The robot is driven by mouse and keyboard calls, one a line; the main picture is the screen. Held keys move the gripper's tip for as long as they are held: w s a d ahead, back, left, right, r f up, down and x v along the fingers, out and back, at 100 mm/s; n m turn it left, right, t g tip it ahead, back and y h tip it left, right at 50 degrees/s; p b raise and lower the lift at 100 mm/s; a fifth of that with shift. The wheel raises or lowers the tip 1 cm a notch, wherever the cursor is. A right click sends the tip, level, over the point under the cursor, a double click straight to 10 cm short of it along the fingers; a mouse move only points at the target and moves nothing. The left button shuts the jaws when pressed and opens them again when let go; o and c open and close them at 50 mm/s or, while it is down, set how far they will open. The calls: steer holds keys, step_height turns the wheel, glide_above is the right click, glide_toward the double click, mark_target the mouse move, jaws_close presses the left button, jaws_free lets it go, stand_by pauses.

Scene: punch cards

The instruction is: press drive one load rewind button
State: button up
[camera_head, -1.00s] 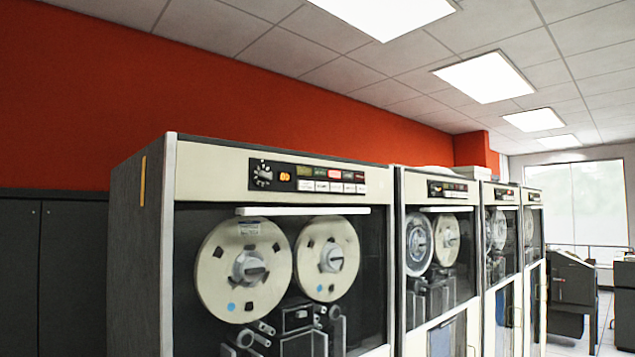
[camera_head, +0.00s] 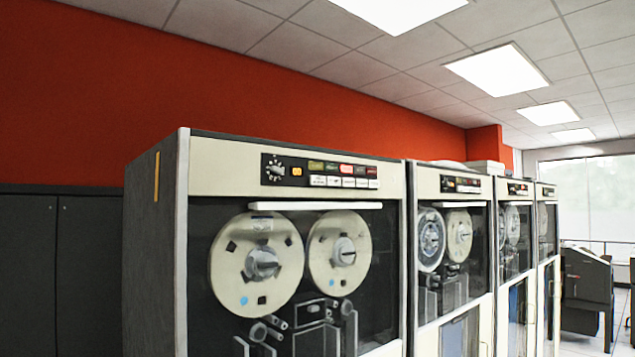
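The nearest tape drive (camera_head: 222,170) stands in the middle of the view, with two cream reels behind its dark window. Its control panel (camera_head: 320,171) is a black strip near the top. The panel has a round dial (camera_head: 275,169) at its left, an orange lit display beside it, and two rows of small buttons (camera_head: 346,176) in green, red and white. The button labels are too small to read, so I cannot tell which is load rewind. My gripper is not in view.
Several more tape drives (camera_head: 451,210) stand in a row to the right, receding. Dark cabinets (camera_head: 60,270) are at the left, against a red wall (camera_head: 200,80). A dark machine (camera_head: 586,285) stands at the far right near the window, with some bare floor beside it.

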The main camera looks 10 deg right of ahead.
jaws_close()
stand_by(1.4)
